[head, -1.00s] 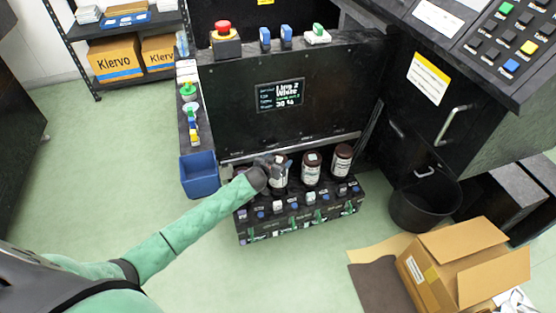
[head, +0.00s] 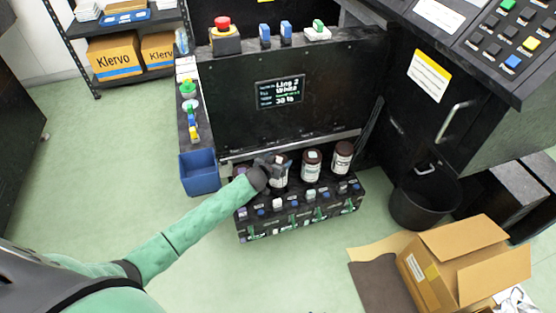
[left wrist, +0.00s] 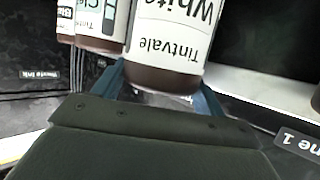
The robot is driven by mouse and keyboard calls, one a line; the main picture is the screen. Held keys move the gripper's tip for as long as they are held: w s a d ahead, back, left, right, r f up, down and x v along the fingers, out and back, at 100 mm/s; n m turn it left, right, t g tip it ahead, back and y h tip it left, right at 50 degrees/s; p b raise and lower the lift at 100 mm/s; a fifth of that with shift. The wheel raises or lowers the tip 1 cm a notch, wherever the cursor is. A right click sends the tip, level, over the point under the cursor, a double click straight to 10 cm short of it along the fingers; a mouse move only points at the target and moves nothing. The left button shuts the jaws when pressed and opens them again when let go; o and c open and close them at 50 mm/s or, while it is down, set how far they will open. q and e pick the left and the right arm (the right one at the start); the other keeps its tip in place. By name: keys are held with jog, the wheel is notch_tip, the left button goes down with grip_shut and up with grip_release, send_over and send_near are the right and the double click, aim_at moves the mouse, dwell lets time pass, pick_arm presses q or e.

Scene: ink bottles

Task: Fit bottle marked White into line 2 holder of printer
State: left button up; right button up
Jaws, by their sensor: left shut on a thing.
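The bottle marked White (left wrist: 172,45) fills the middle of the left wrist view, with a white "Tintvale" label and a dark brown body. My left gripper (left wrist: 165,90) is shut on it, one blue finger on each side. In the head view the same bottle (head: 280,180) stands at the printer's row of holders, with my left gripper (head: 266,170) at its left side. I cannot tell whether its base is seated. The printer (head: 285,110) has a small screen (head: 279,92) reading "Line 2 White". My right gripper is not in view.
Two brown bottles (head: 311,165) (head: 342,158) stand to the right in the same row. A blue bin (head: 199,174) hangs at the printer's left. A black bucket (head: 424,203) and an open cardboard box (head: 465,262) are on the right. Floor at left is clear.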

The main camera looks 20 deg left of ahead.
pick_arm(q)
jog(key=shift+f, duration=0.45)
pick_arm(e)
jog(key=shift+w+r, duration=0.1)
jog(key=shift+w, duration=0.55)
